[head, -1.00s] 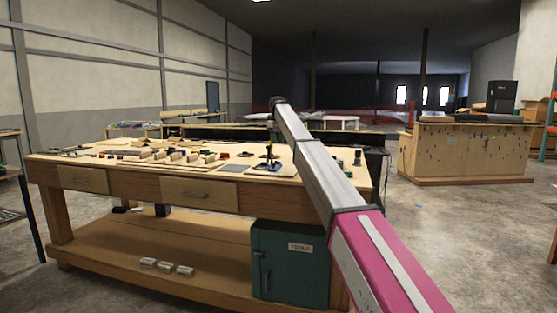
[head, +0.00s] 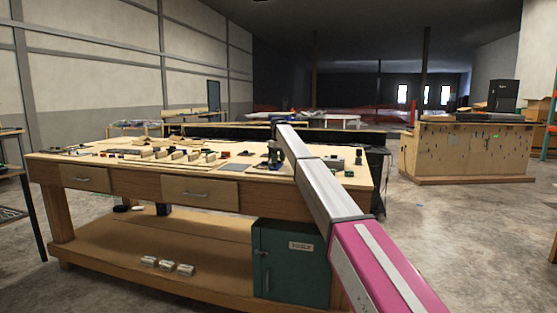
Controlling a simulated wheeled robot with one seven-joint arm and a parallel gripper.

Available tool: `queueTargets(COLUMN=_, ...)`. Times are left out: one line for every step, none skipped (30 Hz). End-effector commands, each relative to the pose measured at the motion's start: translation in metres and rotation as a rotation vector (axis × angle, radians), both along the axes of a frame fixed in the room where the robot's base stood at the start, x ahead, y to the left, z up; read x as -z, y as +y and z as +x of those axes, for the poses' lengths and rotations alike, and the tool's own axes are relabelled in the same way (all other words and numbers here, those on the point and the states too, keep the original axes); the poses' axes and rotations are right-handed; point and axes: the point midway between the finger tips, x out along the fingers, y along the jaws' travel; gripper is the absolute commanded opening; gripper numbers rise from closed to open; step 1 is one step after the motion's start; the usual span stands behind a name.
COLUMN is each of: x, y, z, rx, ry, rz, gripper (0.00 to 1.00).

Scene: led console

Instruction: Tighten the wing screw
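My arm (head: 325,186) reaches forward over the right part of the wooden workbench (head: 135,180). Its far end is above the bench top, near a small dark blue upright object (head: 274,154). My gripper cannot be made out clearly at this distance; the arm partly covers that area, and its fingers are not distinguishable. I cannot pick out the wing screw among the small parts on the bench top.
Several small blocks and parts (head: 178,155) lie across the bench top. Small dark items (head: 358,158) stand at its right end. A green tool cabinet (head: 289,268) sits under the bench. Another wooden bench (head: 468,152) stands at the right, with open floor between.

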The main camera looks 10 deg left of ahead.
Motion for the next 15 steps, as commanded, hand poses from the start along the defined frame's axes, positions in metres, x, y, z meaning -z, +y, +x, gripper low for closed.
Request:
queueTargets(x=-0.0001, y=0.0001, z=0.0001, rx=0.000, ry=0.000, rz=0.000, gripper=0.39)
queueTargets(x=-0.0001, y=0.0001, z=0.0001, rx=0.000, ry=0.000, rz=0.000, gripper=0.36)
queueTargets(x=-0.0002, y=0.0001, z=0.0001, rx=0.000, ry=0.000, rz=0.000, gripper=0.23)
queueTargets(x=-0.0002, y=0.0001, z=0.0001, rx=0.000, ry=0.000, rz=0.000, gripper=0.13)
queueTargets(x=-0.0002, y=0.0001, z=0.0001, rx=0.000, ry=0.000, rz=0.000, gripper=0.04)
queueTargets(x=-0.0002, y=0.0001, z=0.0001, rx=0.000, ry=0.000, rz=0.000, gripper=0.00)
queueTargets(x=-0.0002, y=0.0001, z=0.0001, rx=0.000, ry=0.000, rz=0.000, gripper=0.00)
queueTargets(x=-0.0002, y=0.0001, z=0.0001, rx=0.000, ry=0.000, rz=0.000, gripper=0.00)
queueTargets(x=-0.0003, y=0.0001, z=0.0001, rx=0.000, ry=0.000, rz=0.000, gripper=0.00)
queueTargets(x=-0.0003, y=0.0000, z=0.0000, rx=0.000, ry=0.000, rz=0.000, gripper=0.00)
queueTargets(x=-0.0002, y=0.0001, z=-0.0001, rx=0.001, ry=0.000, rz=0.000, gripper=0.00)
queueTargets(x=-0.0003, y=0.0000, z=0.0000, rx=0.003, ry=0.000, rz=0.000, gripper=0.00)
queueTargets(x=-0.0002, y=0.0001, z=-0.0001, rx=0.006, ry=0.001, rz=-0.001, gripper=0.00)
queueTargets(x=-0.0003, y=0.0000, z=0.0000, rx=0.010, ry=0.001, rz=-0.001, gripper=0.00)
queueTargets(x=-0.0002, y=0.0001, z=-0.0001, rx=0.018, ry=0.001, rz=-0.001, gripper=0.00)
